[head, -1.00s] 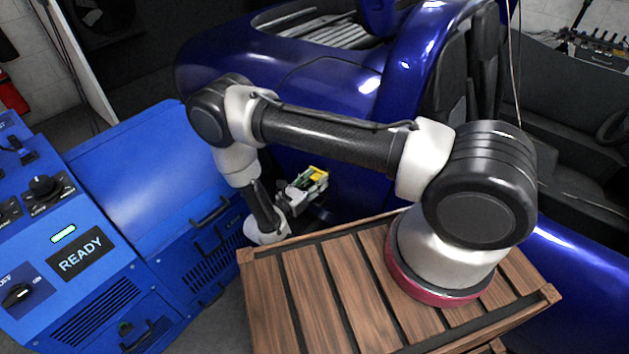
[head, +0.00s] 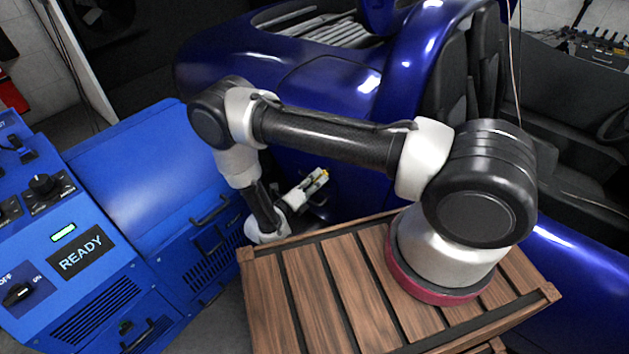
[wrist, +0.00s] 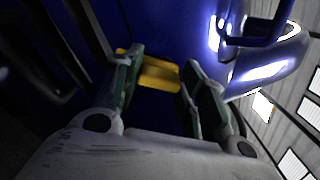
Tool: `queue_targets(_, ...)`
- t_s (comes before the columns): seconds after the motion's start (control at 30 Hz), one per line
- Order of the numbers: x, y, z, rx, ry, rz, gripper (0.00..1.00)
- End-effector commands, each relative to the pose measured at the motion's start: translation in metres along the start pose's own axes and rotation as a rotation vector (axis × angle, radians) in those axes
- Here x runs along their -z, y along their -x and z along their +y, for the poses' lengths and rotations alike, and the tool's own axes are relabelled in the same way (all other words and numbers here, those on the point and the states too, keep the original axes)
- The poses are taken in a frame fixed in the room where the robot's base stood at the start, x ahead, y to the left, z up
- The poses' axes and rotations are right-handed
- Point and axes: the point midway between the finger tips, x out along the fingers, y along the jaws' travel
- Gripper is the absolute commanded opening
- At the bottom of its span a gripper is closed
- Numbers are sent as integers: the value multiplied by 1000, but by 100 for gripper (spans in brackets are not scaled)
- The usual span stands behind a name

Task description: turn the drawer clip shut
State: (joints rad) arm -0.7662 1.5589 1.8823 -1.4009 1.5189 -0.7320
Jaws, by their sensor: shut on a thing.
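The yellow drawer clip (wrist: 158,75) is a short flat bar in front of a blue surface in the wrist view. My gripper (wrist: 160,78) has its green-padded fingers on either side of the clip and is shut on it. Part of the clip sticks out past the left finger. In the head view my gripper (head: 316,180) is low beside the blue car, just beyond the wooden slatted top, with only a speck of yellow at its tip. The clip's pivot and latch are hidden, so I cannot tell whether it is shut.
A blue machine (head: 140,180) stands at the left, with black handles and a "READY" display (head: 80,251). The blue car (head: 300,85) fills the back and right. The slatted wooden top (head: 300,300) lies in front. A dark blue curved bar (wrist: 255,40) shows at upper right.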

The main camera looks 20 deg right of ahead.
Motion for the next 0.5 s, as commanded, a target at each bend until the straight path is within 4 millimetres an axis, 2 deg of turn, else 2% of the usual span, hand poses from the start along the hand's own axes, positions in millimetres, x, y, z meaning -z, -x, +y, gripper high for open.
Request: queue_targets(0.5, 3, 1, 2, -2, 417, -2, 17)
